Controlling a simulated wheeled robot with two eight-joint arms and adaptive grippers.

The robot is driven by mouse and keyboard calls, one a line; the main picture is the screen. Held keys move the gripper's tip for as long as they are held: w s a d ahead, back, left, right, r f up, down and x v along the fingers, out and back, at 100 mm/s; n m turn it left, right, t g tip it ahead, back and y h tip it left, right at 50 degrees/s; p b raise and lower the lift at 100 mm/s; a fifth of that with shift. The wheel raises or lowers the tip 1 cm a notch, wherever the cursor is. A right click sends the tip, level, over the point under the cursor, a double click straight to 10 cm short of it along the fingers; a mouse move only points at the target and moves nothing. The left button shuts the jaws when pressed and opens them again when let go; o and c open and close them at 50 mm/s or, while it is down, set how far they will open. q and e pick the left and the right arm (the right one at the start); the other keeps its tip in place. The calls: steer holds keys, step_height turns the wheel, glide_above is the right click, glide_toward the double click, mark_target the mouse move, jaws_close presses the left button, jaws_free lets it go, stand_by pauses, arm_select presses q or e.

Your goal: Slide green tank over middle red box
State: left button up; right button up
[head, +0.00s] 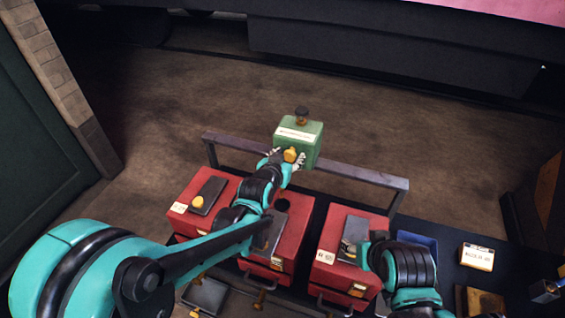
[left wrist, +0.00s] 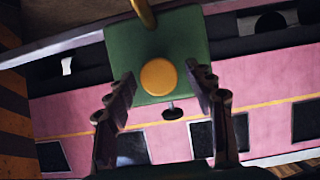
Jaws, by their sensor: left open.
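The green tank (head: 307,148) has a white label, a dark knob on top and a yellow round knob on its near side. In the head view it shows over the dark rail behind the red boxes; I cannot tell if it touches the rail. My left gripper (head: 289,160) is at its near side. In the left wrist view the open fingers (left wrist: 163,100) stand either side of the yellow knob (left wrist: 159,77) on the green tank (left wrist: 118,47). The middle red box (head: 293,226) has a dark round hole on top and is partly hidden by my left arm. My right gripper (head: 362,255) is at the right red box (head: 330,238).
A left red box (head: 180,208) has a dark plate on top. The dark rail (head: 365,174) runs behind the boxes. A blue tray (head: 424,243) and a labelled pale block (head: 477,257) lie to the right. Open floor lies beyond the rail.

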arm_select(q)
steer(key=v, duration=1.1)
steer(key=shift+s, duration=0.1)
steer(key=s+a+f+n+g+y, duration=0.1)
steer(key=s+a+f+g+y, duration=0.1)
steer(key=s+a, duration=0.5)
steer(key=s+a+f+n+g+y, duration=0.2)
steer(key=s+a, duration=0.5)
steer(key=s, duration=0.4)
step_height(320, 180, down, 2)
steer(key=shift+a+f+n+g, duration=0.1)
steer(key=shift+a+n+g, duration=0.2)
steer(key=shift+g, duration=0.6)
